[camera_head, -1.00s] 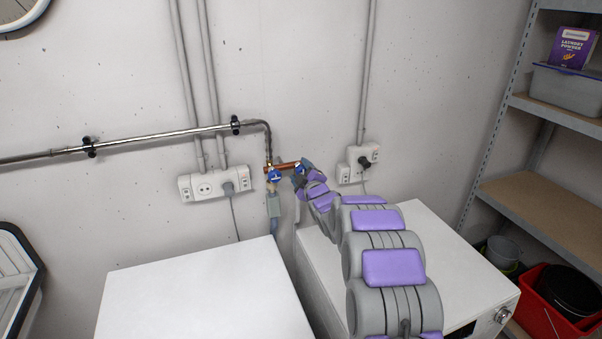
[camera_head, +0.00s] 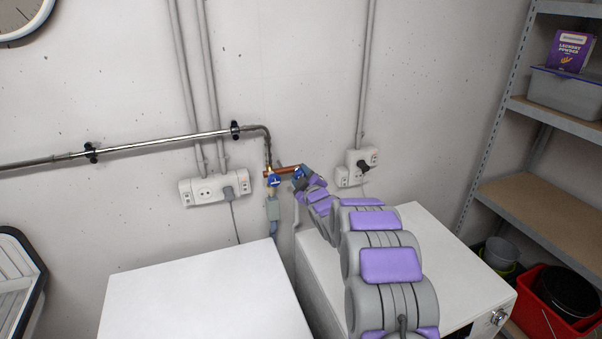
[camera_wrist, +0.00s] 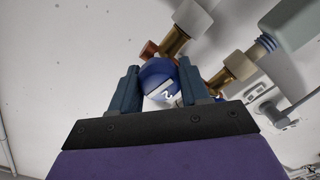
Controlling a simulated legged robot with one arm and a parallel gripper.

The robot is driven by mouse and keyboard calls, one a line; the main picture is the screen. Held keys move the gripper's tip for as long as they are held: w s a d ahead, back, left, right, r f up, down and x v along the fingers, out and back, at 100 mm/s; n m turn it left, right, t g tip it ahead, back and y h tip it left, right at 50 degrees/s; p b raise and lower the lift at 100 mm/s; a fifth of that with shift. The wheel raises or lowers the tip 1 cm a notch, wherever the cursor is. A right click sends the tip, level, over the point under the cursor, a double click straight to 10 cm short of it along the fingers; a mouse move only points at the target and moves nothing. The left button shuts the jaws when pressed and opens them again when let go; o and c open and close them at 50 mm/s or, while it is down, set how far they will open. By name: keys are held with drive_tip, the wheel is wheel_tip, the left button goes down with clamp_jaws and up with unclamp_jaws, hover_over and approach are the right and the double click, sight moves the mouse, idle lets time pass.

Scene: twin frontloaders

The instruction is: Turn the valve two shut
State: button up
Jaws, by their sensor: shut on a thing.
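Valve two has a blue knob with a white face marked "2" (camera_wrist: 158,82). In the wrist view it sits between the two dark fingers of my gripper (camera_wrist: 160,88), which is shut on it. In the head view the knob (camera_head: 298,174) shows at the right end of the copper pipe, with my gripper (camera_head: 303,181) at it from the right, partly covering it. Another blue valve knob (camera_head: 273,181) is to its left, under the pipe bend, apart from my gripper.
Two white machine tops, left (camera_head: 200,295) and right (camera_head: 430,245), stand below the valves. A steel pipe (camera_head: 165,143) runs along the wall. Wall sockets (camera_head: 210,188) flank the valves. A metal shelf (camera_head: 540,205) stands at the right.

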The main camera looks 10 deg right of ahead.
drive_tip(key=m+p, duration=0.3)
drive_tip(key=shift+m+p, duration=0.3)
drive_tip(key=m+p, duration=0.3)
drive_tip(key=m, duration=0.1)
drive_tip(key=shift+m+p, duration=0.3)
drive_tip(key=shift+p, duration=0.1)
drive_tip(key=m+p, duration=0.2)
drive_tip(key=m, duration=0.2)
drive_tip(key=shift+f, duration=0.15)
drive_tip(key=shift+d+m+p, duration=0.1)
drive_tip(key=shift+m+p, duration=0.85)
drive_tip(key=shift+m, duration=0.85)
drive_tip(key=o, duration=1)
drive_tip(key=shift+o, duration=0.2)
